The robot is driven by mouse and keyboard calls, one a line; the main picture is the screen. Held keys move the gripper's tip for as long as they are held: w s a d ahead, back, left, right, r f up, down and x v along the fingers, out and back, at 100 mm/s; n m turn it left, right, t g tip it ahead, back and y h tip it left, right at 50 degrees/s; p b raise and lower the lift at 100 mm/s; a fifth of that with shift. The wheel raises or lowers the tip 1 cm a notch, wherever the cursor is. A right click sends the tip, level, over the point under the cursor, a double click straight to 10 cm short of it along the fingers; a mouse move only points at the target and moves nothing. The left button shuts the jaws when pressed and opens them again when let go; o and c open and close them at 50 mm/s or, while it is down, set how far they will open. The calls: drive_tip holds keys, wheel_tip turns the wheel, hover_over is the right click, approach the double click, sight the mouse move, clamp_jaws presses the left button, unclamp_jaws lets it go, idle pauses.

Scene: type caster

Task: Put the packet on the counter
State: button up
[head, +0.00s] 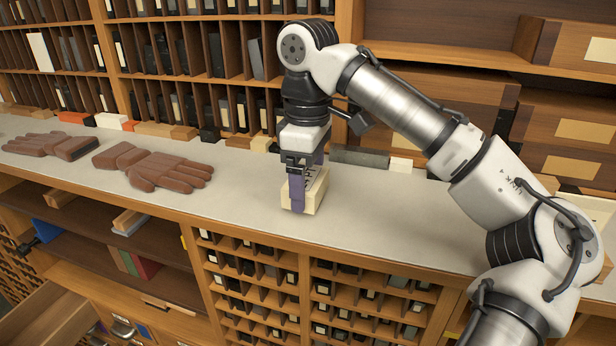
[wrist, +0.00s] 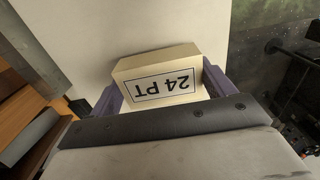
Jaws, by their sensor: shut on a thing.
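The packet (head: 313,192) is a cream block with a label. In the wrist view the packet (wrist: 157,73) shows a black-framed label reading "24 PT", upside down. My gripper (head: 298,200) points down at the counter, with its purple fingers on either side of the packet. In the wrist view the fingers of my gripper (wrist: 160,92) hold the packet between them. The pale grey counter (head: 240,190) lies under the packet. The packet's lower edge is at or very near the counter top, close to its front edge; I cannot tell whether it touches.
Brown gloves (head: 160,168) lie on the counter to the left. A dark grey bar (head: 360,157) and small blocks line the back, below shelves of narrow slots (head: 200,50). The counter is clear between the gloves and the packet. An open drawer (head: 50,318) is at lower left.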

drive_tip(key=shift+f, duration=0.55)
drive_tip(key=o, duration=1.5)
